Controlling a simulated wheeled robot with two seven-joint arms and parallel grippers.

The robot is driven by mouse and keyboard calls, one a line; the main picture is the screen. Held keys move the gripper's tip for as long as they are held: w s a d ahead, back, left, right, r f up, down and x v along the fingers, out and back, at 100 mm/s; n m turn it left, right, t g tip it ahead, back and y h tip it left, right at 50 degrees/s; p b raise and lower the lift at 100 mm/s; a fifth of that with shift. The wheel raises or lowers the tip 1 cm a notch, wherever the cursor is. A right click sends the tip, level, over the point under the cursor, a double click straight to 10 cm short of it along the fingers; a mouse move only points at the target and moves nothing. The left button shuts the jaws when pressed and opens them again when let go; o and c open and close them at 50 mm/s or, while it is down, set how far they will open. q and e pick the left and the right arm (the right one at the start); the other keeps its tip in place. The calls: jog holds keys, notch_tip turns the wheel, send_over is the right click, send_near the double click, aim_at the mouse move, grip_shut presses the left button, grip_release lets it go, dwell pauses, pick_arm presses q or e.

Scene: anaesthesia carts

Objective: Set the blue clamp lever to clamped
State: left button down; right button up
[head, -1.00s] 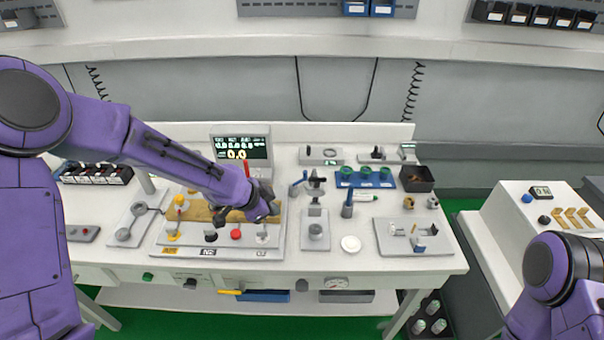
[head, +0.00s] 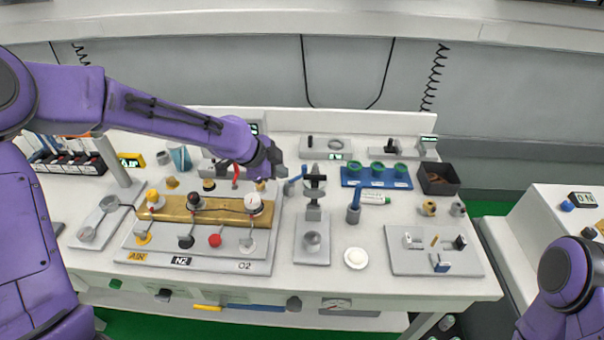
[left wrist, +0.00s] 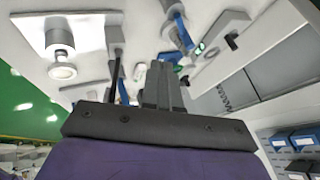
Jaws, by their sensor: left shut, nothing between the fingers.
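The blue clamp lever (head: 296,180) sticks out to the left of an upright clamp (head: 314,187) on a grey base plate in the head view. A blue part that looks like the lever (left wrist: 123,92) shows beside the fingers in the left wrist view. My left gripper (head: 279,171) is shut and empty, just left of the lever and slightly above it in the picture; I cannot tell whether they touch. Its closed fingers also show in the left wrist view (left wrist: 163,85). Part of my right arm shows at lower right, but its gripper is out of view.
A gas manifold board (head: 200,262) with knobs and a brass block lies left of the clamp. A blue-handled tool (head: 354,203) stands to its right. Behind are a blue rack (head: 350,183) and a dark bin (head: 438,179). A white disc (head: 356,258) lies in front.

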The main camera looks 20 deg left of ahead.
pick_arm(q)
jog(key=shift+f, duration=0.1)
jog(key=p+x, duration=0.2)
jog(key=x, duration=0.6)
jog(key=shift+w+d+f, duration=0.15)
jog(key=shift+w+f, duration=0.05)
jog(key=shift+f, duration=0.05)
jog(key=w, duration=0.1)
jog(key=w+p, duration=0.1)
jog(key=w, duration=0.1)
jog(key=shift+w+f+p, duration=0.2)
jog(key=shift+f+p, duration=0.1)
jog(key=shift+p, duration=0.05)
jog(key=shift+w+a+f, duration=0.1)
jog(key=shift+w+a, duration=0.15)
jog(key=shift+w, duration=0.2)
jog(key=shift+w+b, duration=0.1)
jog(key=shift+b, duration=0.2)
